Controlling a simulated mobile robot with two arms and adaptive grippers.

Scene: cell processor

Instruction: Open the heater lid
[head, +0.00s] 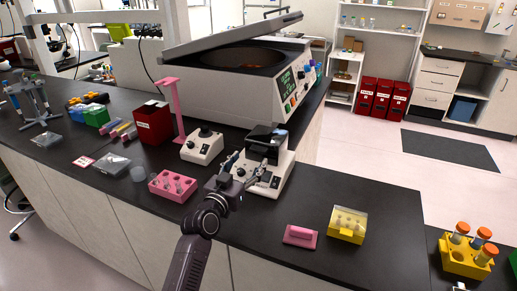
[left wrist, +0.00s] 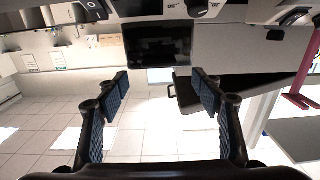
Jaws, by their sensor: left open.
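The heater (head: 272,181) is a white unit with knobs on its front, standing on the black bench. Its dark, glossy lid (head: 266,139) sits on top; I cannot tell exactly how far it is tilted. In the left wrist view a dark panel that looks like the lid (left wrist: 158,47) lies beyond the fingertips. My left gripper (head: 245,168) is in front of the heater, fingers spread towards it, and partly covers its front left. The left wrist view shows both fingers (left wrist: 160,88) wide apart with nothing between them. My right gripper is not in view.
A small white device (head: 202,146) and a pink stand (head: 172,108) are left of the heater. A pink tube rack (head: 172,187) is left of my gripper. A large centrifuge (head: 230,88) with raised lid stands behind. A yellow box (head: 347,226) and pink block (head: 300,236) lie right.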

